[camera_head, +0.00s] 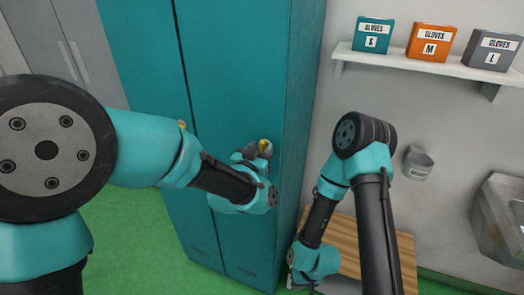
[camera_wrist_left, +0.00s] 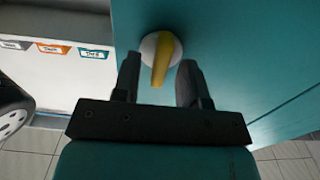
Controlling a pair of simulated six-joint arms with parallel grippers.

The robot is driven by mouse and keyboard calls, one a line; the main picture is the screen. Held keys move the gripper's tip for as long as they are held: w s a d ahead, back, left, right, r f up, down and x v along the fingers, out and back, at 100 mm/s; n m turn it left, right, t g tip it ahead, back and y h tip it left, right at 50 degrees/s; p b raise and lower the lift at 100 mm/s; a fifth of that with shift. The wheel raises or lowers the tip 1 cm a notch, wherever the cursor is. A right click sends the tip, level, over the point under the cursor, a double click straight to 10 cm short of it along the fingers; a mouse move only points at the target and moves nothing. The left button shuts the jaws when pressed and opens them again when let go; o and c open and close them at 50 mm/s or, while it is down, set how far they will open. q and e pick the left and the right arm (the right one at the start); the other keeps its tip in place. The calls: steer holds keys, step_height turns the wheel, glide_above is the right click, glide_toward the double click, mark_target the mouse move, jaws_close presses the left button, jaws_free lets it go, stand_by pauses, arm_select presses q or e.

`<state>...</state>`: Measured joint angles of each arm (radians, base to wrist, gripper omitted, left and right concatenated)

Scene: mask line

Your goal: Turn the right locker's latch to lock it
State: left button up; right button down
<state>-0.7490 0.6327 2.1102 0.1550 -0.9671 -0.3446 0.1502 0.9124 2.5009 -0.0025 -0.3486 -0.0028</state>
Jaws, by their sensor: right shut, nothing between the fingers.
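The right locker (camera_head: 240,75) is a tall teal door. Its yellow latch (camera_head: 264,144) sits on a round pale base near the door's right edge. In the left wrist view the latch (camera_wrist_left: 163,60) is a yellow bar, slightly slanted on its pale disc. My left gripper (camera_head: 255,152) is at the latch. In the left wrist view its two dark fingers (camera_wrist_left: 158,82) stand apart, one on each side of the bar; contact with it cannot be made out. My right gripper (camera_head: 300,282) is low beside the locker, shut and empty, partly hidden by its arm.
Another yellow latch (camera_head: 182,124) shows on the left locker (camera_head: 140,45). A wooden bench (camera_head: 385,240) stands right of the lockers.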

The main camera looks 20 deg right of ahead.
arm_select(q)
steer(key=shift+c, duration=0.3)
jaws_close()
steer(key=shift+m, duration=0.4)
steer(key=m, duration=0.4)
steer(key=shift+s+d, duration=0.1)
steer(key=m, duration=0.4)
steer(key=shift+m, duration=0.4)
steer(key=shift+s+d+f+m, duration=0.1)
steer(key=shift+f+m, duration=0.05)
steer(key=shift+m, duration=1.95)
steer(key=shift+f+m, duration=0.1)
steer(key=shift+m, duration=2)
